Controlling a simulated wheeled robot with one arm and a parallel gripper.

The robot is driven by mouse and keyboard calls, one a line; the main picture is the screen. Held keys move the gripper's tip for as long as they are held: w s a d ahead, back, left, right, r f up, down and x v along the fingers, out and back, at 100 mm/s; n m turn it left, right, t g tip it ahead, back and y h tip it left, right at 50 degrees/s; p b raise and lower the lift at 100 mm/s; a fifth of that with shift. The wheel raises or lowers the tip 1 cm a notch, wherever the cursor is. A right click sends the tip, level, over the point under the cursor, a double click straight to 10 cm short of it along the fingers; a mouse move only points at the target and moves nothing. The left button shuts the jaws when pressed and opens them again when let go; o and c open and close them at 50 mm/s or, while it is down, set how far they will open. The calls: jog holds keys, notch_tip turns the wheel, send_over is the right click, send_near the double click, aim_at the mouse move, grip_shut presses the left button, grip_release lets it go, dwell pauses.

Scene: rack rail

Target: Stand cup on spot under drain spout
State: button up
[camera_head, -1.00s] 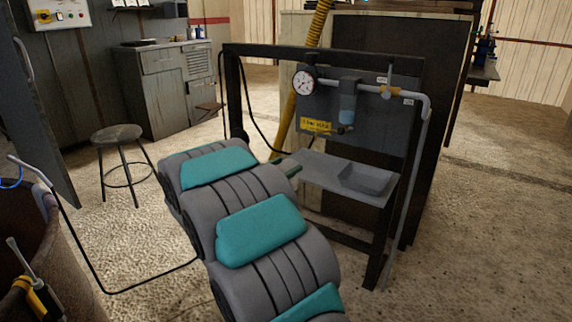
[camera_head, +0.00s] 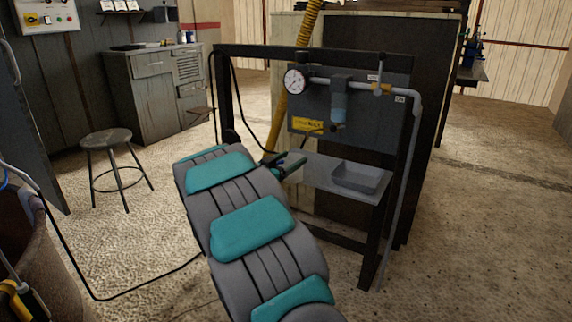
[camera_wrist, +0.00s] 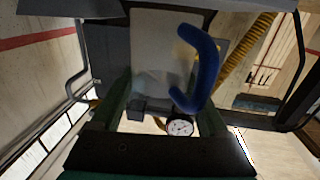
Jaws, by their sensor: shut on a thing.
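In the wrist view a pale cup (camera_wrist: 158,45) with a blue handle (camera_wrist: 207,70) sits between the green fingers of my gripper (camera_wrist: 163,105), which is shut on it. In the head view my gripper (camera_head: 289,166) reaches the left end of the rack's grey shelf (camera_head: 318,176); I cannot make out the cup there. The filter with a blue bowl (camera_head: 339,112) hangs from the pipe on the rack panel, with a small drain fitting (camera_head: 336,127) below it, to the right of and above my gripper. The spot on the shelf cannot be made out.
A grey tray (camera_head: 360,177) sits on the shelf's right part. A round gauge (camera_head: 295,81) and a yellow label (camera_head: 308,125) are on the rack. The dark rack frame (camera_head: 225,100) and a yellow hose (camera_head: 283,100) stand close to my arm. A stool (camera_head: 108,145) is at left.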

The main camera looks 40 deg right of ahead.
aim_at(297, 154)
jog(key=shift+x, duration=0.9)
jog(key=shift+w+d+p, duration=0.3)
jog(key=shift+w+d, duration=0.05)
jog(key=shift+d, duration=0.3)
jog(key=shift+p+x, duration=0.45)
jog(key=shift+x, duration=0.65)
jog(key=shift+w+d+f+p, duration=0.1)
jog(key=shift+w+d+p, duration=0.45)
jog(key=shift+d, duration=0.4)
jog(key=shift+x, duration=1)
jog(key=shift+w+f, duration=0.15)
jog(key=shift+f, duration=0.05)
jog(key=shift+a+f, duration=0.1)
jog(key=shift+f, duration=0.5)
jog(key=o, duration=1.2)
jog(key=shift+o, duration=0.2)
